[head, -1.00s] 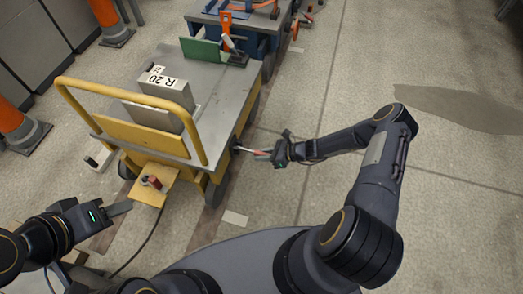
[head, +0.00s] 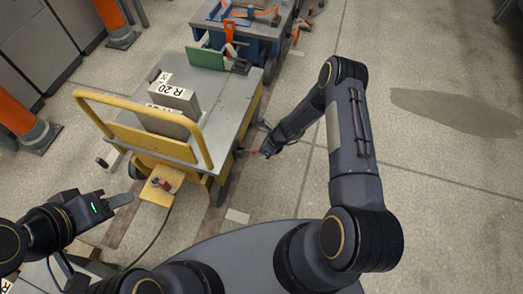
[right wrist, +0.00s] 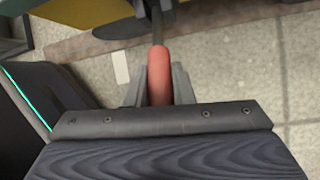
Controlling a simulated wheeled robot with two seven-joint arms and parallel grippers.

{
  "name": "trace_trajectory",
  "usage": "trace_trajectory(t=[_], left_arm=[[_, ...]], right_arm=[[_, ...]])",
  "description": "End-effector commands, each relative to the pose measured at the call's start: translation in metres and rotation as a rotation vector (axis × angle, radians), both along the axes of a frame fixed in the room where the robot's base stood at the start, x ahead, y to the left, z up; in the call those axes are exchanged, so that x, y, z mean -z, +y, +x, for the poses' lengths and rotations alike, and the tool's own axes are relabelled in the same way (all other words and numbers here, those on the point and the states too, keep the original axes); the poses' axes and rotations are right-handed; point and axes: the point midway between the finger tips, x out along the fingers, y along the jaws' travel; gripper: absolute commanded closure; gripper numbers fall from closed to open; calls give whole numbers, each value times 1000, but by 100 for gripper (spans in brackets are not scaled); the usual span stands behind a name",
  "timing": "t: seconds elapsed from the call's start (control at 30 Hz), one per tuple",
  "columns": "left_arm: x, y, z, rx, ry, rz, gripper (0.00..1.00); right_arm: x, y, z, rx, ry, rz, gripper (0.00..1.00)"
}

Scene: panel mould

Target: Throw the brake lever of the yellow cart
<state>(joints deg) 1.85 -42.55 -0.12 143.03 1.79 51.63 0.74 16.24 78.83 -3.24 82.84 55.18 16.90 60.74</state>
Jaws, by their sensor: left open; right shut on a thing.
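The yellow cart (head: 196,186) stands left of centre in the head view, with a grey top and a yellow push handle (head: 140,103). Its brake lever has a red grip (right wrist: 160,75) on a dark rod, at the cart's right side. My right gripper (head: 258,152) is shut on the red grip, which lies between the two fingers in the right wrist view. The lever's pivot is hard to make out. My left gripper (head: 118,200) is open and empty, left of the small yellow shelf at the cart's near end.
A grey block marked R 20 (head: 173,92) and a green piece (head: 206,58) are on the cart top. A blue cart (head: 256,45) stands behind. Orange posts (head: 14,112) stand at left. A cable runs from the cart's near end. The floor to the right is clear.

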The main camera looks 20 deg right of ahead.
Motion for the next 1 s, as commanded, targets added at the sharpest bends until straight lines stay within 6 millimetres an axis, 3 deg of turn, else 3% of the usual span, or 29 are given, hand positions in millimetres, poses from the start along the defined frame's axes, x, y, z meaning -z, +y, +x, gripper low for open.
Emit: trace_trajectory(t=[0.4,0.43,0.57,0.87,1.0], left_arm=[[-1,0,0,0,0,0,57],[-1,0,0,0,0,0,57],[-1,0,0,0,0,0,57],[-1,0,0,0,0,0,57],[-6,0,0,0,0,0,57]], right_arm=[[-1,0,1,1,1,-7,100],[-1,0,1,1,1,-7,75],[-1,0,1,0,2,-6,58],[-2,0,0,0,3,-6,57],[-16,-7,-2,0,2,-6,57]])
